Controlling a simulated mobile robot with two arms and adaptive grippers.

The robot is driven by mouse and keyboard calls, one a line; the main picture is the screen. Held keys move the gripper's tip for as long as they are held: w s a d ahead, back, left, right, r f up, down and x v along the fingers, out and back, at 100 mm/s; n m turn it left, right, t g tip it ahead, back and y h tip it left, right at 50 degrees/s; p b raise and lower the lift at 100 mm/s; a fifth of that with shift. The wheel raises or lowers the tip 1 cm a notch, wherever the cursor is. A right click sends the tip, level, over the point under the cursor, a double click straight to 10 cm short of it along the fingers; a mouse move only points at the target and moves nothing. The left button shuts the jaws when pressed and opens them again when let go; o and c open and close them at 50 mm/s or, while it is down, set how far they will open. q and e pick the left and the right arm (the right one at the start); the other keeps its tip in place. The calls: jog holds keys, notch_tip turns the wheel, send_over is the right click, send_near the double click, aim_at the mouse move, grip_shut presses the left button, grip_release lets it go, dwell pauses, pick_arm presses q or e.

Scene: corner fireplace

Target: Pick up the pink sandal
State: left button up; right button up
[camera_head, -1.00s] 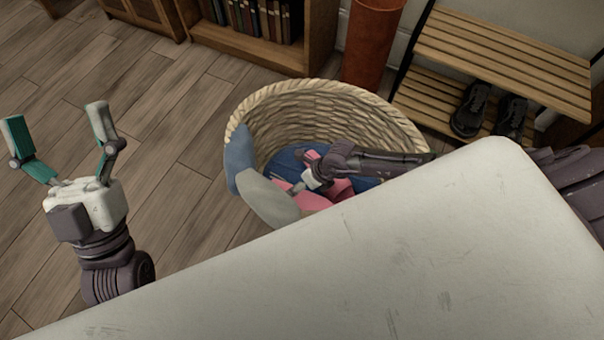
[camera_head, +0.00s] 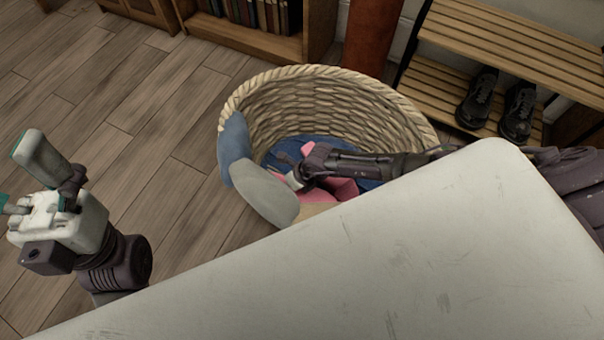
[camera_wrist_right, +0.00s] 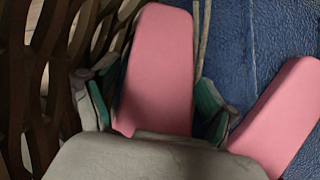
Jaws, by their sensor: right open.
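A pink flat piece (camera_wrist_right: 158,65), which looks like a sandal, lies in the wicker basket (camera_head: 330,82). A second pink piece (camera_wrist_right: 280,115) lies to its right, on blue cloth (camera_wrist_right: 275,35). In the head view, pink (camera_head: 343,187) shows partly behind my right arm. My right gripper (camera_wrist_right: 155,88) is open inside the basket, with its teal-lined fingers on either side of the first pink piece. I cannot tell whether they touch it. My left gripper (camera_head: 16,178) is open and empty over the floor at the left, with one finger partly cut off by the frame.
A grey and blue cloth (camera_head: 262,190) hangs over the basket's left rim. My pale body top covers the lower right. A slatted bench (camera_head: 520,45) with black shoes (camera_head: 480,98) stands right. A bookshelf (camera_head: 250,40) and brown cylinder (camera_head: 372,45) stand behind. The left floor is clear.

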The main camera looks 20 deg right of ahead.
jog(key=shift+w+f, duration=0.15)
jog(key=shift+f, duration=0.1)
jog(key=shift+r, duration=0.15)
jog(key=shift+c, duration=0.3)
jog(key=c, duration=1)
jog(key=shift+r, duration=0.1)
